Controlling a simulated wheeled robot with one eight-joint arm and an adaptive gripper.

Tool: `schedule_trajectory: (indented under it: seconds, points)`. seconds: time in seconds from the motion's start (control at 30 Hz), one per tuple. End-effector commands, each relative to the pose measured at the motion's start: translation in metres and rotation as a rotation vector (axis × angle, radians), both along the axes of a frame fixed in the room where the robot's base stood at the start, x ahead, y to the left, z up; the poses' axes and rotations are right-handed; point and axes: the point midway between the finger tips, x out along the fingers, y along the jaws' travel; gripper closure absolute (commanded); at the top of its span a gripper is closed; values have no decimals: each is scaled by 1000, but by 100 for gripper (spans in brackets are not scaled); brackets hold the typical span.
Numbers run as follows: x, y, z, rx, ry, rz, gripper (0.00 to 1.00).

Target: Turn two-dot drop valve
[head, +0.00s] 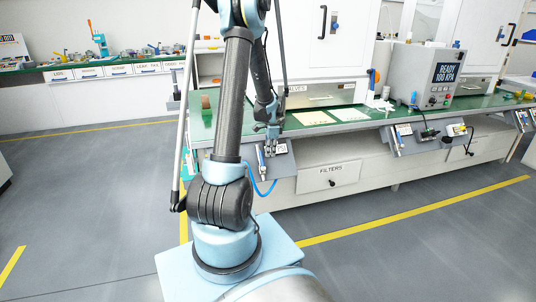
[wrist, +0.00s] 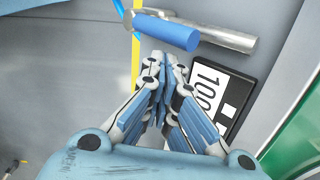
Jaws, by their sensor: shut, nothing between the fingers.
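My gripper (head: 271,146) is shut and empty in front of a grey sloped panel (head: 280,182) on the front of the green bench. In the wrist view, my gripper's fingertips (wrist: 165,68) are together, just below a blue cylindrical piece (wrist: 165,32) in the picture. A silver metal cylinder (wrist: 228,37) lies beside the blue piece. I cannot tell whether the fingers touch either. A black-framed label reading 100 (wrist: 208,84) sits right of the fingers.
A similar panel (head: 410,145) hangs farther right on the bench front. A grey box reading READY 100 KPA (head: 425,72) stands on the green bench top (head: 375,122). A blue hose (head: 262,190) hangs by the near panel. The FILTERS drawer (head: 329,177) is below. Floor in front is clear.

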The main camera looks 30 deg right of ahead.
Motion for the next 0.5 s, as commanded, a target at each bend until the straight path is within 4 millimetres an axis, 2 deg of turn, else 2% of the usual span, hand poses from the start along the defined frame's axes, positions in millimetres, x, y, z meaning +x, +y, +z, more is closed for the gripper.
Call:
schedule_trajectory:
  seconds: [0.17, 0.5]
  points:
    - [-7, -26, 2, -1, 1, 2, 100]
    - [-9, -25, 61, -1, 1, 8, 100]
